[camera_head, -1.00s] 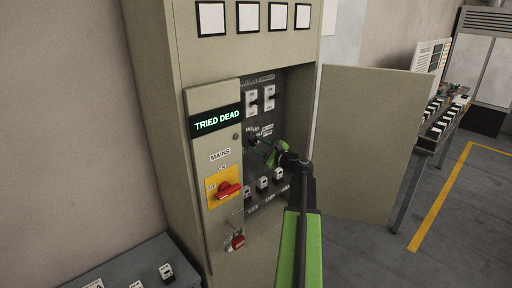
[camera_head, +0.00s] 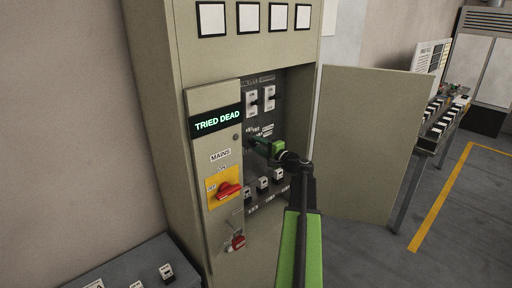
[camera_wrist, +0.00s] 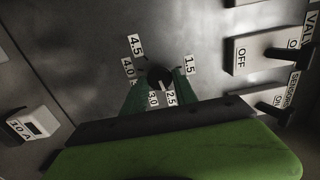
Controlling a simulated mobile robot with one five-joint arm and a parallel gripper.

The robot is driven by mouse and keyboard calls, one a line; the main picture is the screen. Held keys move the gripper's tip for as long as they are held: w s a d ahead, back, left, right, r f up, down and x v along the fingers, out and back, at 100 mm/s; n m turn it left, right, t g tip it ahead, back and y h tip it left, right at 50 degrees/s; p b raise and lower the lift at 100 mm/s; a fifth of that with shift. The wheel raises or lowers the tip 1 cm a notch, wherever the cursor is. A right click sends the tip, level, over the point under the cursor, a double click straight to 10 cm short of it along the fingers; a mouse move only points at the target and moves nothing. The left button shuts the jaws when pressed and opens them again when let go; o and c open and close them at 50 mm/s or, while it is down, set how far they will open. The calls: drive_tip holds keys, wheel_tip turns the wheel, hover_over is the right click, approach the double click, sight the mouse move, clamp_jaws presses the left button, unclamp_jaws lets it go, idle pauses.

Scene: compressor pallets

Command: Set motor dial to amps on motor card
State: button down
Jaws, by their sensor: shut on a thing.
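The motor dial (camera_wrist: 158,74) is a small round black knob on the dark panel inside the open cabinet. Number labels ring it, including 1.5, 2.5, 3.0, 4.0 and 4.5. A short pale mark on the knob points down toward the 2.5 label (camera_wrist: 171,98) in the wrist view. My gripper (camera_wrist: 160,84) is shut on the dial, with a green finger on each side of it. In the head view my gripper (camera_head: 254,142) reaches into the cabinet, and the dial is too small to read there. I cannot make out a motor card with a readable amps value.
The cabinet door (camera_head: 365,150) stands open at the right. A red mains switch (camera_head: 228,190) on yellow and a red padlock (camera_head: 237,241) are left of my arm. Valve switches (camera_wrist: 248,54) and a 10 A fuse (camera_wrist: 36,127) flank the dial.

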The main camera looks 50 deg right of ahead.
drive_tip(key=shift+r, duration=0.1)
idle(0.3)
drive_tip(key=c, duration=1)
unclamp_jaws()
drive_tip(key=shift+w+n, duration=0.1)
drive_tip(key=shift+n, duration=0.2)
drive_tip(key=shift+o, duration=0.2)
drive_tip(key=s+a, duration=0.1)
drive_tip(key=s, duration=1.6)
drive_tip(key=shift+s+a, duration=0.15)
drive_tip(key=shift+s, duration=0.1)
